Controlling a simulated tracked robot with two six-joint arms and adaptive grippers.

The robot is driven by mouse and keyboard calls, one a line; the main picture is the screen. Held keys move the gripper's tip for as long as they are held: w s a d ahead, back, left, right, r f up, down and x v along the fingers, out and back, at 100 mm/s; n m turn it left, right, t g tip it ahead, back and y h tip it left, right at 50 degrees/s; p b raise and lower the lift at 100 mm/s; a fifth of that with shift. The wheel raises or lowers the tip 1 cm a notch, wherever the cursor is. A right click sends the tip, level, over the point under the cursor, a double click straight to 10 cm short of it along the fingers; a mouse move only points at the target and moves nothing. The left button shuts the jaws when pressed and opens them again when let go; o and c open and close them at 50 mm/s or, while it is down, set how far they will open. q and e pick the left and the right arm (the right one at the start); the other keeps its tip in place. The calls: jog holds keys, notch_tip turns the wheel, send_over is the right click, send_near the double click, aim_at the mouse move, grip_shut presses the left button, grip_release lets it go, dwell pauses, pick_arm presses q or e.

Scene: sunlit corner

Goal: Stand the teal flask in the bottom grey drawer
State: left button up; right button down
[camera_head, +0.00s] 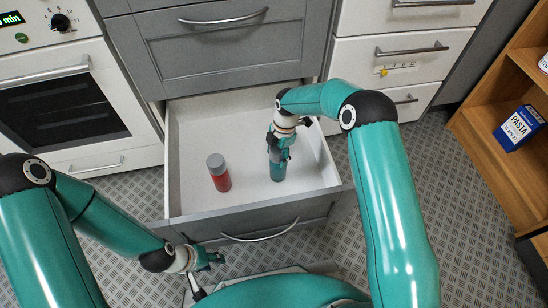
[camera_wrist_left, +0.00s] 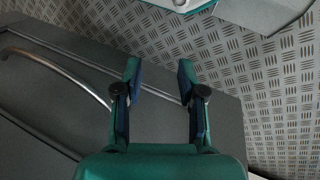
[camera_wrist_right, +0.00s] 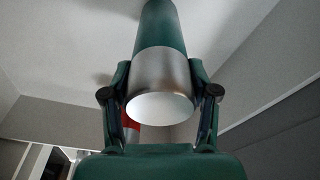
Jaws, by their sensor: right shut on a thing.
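The teal flask (camera_head: 278,171) is upright inside the open bottom grey drawer (camera_head: 190,211), toward the drawer's right side. My right gripper (camera_head: 279,150) is shut on the flask from above and hides its upper part in the head view. In the right wrist view the flask (camera_wrist_right: 162,30) shows a teal body and a silver end between my fingers. I cannot tell whether its base touches the drawer floor. My left gripper (camera_head: 217,259) is open and empty, low outside the drawer front; its parted fingers show in the left wrist view (camera_wrist_left: 160,78).
A red bottle with a grey cap (camera_head: 219,173) stands in the drawer, left of the flask. The drawer floor between them is clear. A closed grey drawer (camera_head: 225,50) is above, an oven (camera_head: 62,110) at left, and a wooden shelf with a blue pasta box (camera_head: 518,128) at right.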

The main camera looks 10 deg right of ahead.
jog(key=shift+f, duration=0.4)
jog(key=shift+c, duration=1.5)
grip_release()
jog(key=r+p, duration=0.1)
jog(key=r, duration=0.2)
jog(key=d+r+p, duration=0.1)
jog(key=r, duration=0.3)
jog(key=r+p, duration=0.1)
jog(key=r, duration=0.2)
jog(key=shift+w+d+r+p, duration=0.2)
jog(key=shift+w+r+p, duration=0.1)
jog(key=shift+r, duration=0.05)
jog(key=shift+d+r, duration=0.1)
jog(key=shift+r, duration=0.55)
